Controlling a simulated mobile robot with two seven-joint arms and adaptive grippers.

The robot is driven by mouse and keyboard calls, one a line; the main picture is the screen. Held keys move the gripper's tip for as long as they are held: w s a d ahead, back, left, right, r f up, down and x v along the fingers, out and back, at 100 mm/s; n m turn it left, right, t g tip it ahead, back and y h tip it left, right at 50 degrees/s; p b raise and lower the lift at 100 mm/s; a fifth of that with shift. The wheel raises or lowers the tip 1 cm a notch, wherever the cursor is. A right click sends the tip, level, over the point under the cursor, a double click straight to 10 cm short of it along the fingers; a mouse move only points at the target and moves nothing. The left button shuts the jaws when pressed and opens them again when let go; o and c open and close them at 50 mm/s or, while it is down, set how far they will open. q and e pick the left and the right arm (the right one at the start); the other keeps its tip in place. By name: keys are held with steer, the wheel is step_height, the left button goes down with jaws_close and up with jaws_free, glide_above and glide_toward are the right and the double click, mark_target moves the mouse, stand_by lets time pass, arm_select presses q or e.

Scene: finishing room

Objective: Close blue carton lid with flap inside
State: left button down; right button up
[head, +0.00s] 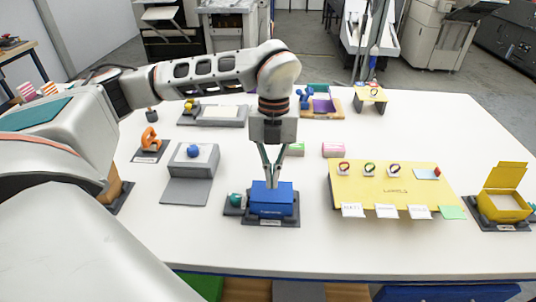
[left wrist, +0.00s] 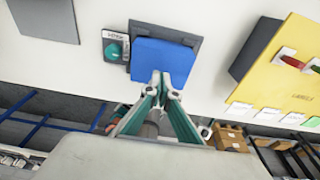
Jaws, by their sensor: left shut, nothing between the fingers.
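The blue carton (head: 272,209) stands on a dark grey base near the front middle of the white table. Its top looks covered by the blue lid, which lies about flat; the lid also shows as a plain blue panel in the left wrist view (left wrist: 165,58). I see no flap sticking out. My left gripper (head: 272,183) points down over the carton, shut and empty, its fingertips at the lid. In the left wrist view its fingertips (left wrist: 163,77) overlap the panel's edge. I cannot tell whether they touch. My right gripper is not in view.
A teal knob (head: 236,200) sits on a grey plate left of the carton. A yellow labels board (head: 395,190) stands to the right, and an open yellow carton (head: 503,202) at the far right. A grey box (head: 185,190) stands to the left. Table in front is clear.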

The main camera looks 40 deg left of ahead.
arm_select(q)
steer(key=shift+r+p, duration=1.1)
steer(key=shift+r, duration=0.45)
step_height(320, 180, up, 5)
steer(key=shift+f, duration=0.1)
